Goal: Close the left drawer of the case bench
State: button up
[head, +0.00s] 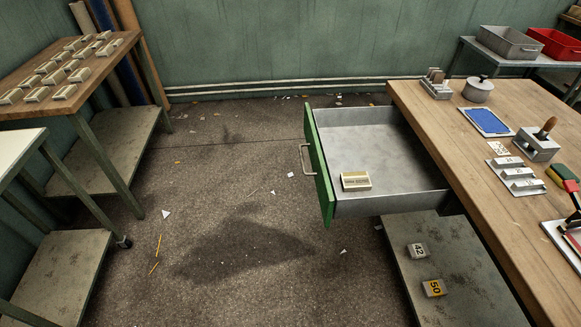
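The drawer (384,204) is pulled well out of the wooden-topped bench (512,207), toward the left of the picture. It is a grey metal tray with a green front panel (319,170). A metal bar handle (307,160) is fixed on the outer face of the front. A small pale box with a dark printed label (356,181) lies inside, close to the front panel. No other drawer shows from here. My gripper is not in view, and nothing is seen touching the handle.
The floor (228,170) left of the drawer is open, with paper scraps. A table with several small boxes (126,38) and a pale-topped table (17,148) stand at left. A lower shelf (450,270) under the bench holds blocks marked 42 (417,251) and 50 (434,288).

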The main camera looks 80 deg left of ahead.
aim_at(379, 140)
jog(key=u, duration=1.45)
jog(key=i+u, duration=0.2)
jog(key=u, duration=0.85)
jog(key=j+u, duration=0.1)
jog(key=j, duration=0.3)
jog(key=i+j+u, duration=0.1)
jog(key=j, duration=0.3)
